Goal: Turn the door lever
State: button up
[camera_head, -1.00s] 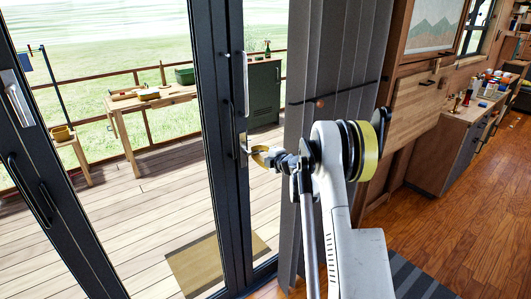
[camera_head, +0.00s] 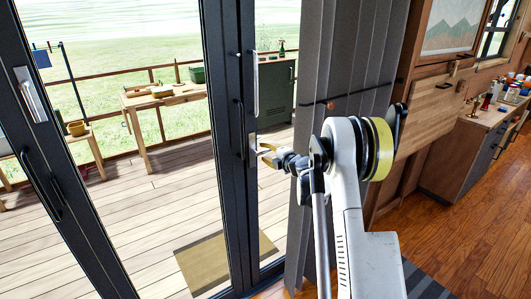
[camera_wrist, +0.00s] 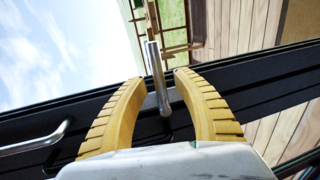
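The silver door lever (camera_wrist: 153,58) shows in the wrist view as a bright bar between the two yellow fingers of my gripper (camera_wrist: 160,78). The fingers are apart, with a gap to the lever on both sides. In the head view the lever (camera_head: 252,150) is small, on the dark frame of the glass door (camera_head: 231,130). My gripper (camera_head: 265,151) is right at it, from the right side, and partly hides it. I cannot tell whether a finger touches the lever.
A silver pull handle (camera_head: 255,85) is above the lever; the wrist view shows a silver handle (camera_wrist: 38,140) at left. A grey curtain (camera_head: 330,110) hangs close right of my gripper. Outside are a wooden table (camera_head: 165,100), a dark cabinet (camera_head: 276,92) and a doormat (camera_head: 205,265).

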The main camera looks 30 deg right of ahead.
jog(key=a+v, duration=0.1)
jog(key=v, duration=1)
jog(key=shift+s+d, duration=0.4)
jog(key=shift+d, duration=0.1)
jog(key=shift+r, duration=0.1)
jog(key=s+a+r+m+g+y, duration=0.1)
jog(key=s+a+r+m+g, duration=0.15)
jog(key=a, duration=0.45)
jog(key=s+a+r+m+g, duration=0.1)
jog(key=s+a+r+m, duration=0.1)
jog(key=s+a, duration=0.35)
jog(key=s+a+r+m+g+y, duration=0.1)
jog(key=s+a+r+m, duration=0.15)
jog(key=a, duration=0.55)
jog(key=s+a+f+m+g+h, duration=0.1)
jog(key=s+a+m, duration=0.1)
jog(key=s+m, duration=0.2)
jog(key=s+a+m+g+h, duration=0.1)
jog(key=s+a+m+g, duration=0.1)
jog(key=s, duration=0.9)
jog(key=s+a+f+m+g+h, duration=0.1)
jog(key=s+a+m, duration=0.3)
jog(key=s+m, duration=0.2)
jog(key=shift+s+f, duration=0.4)
jog(key=shift+s, duration=0.75)
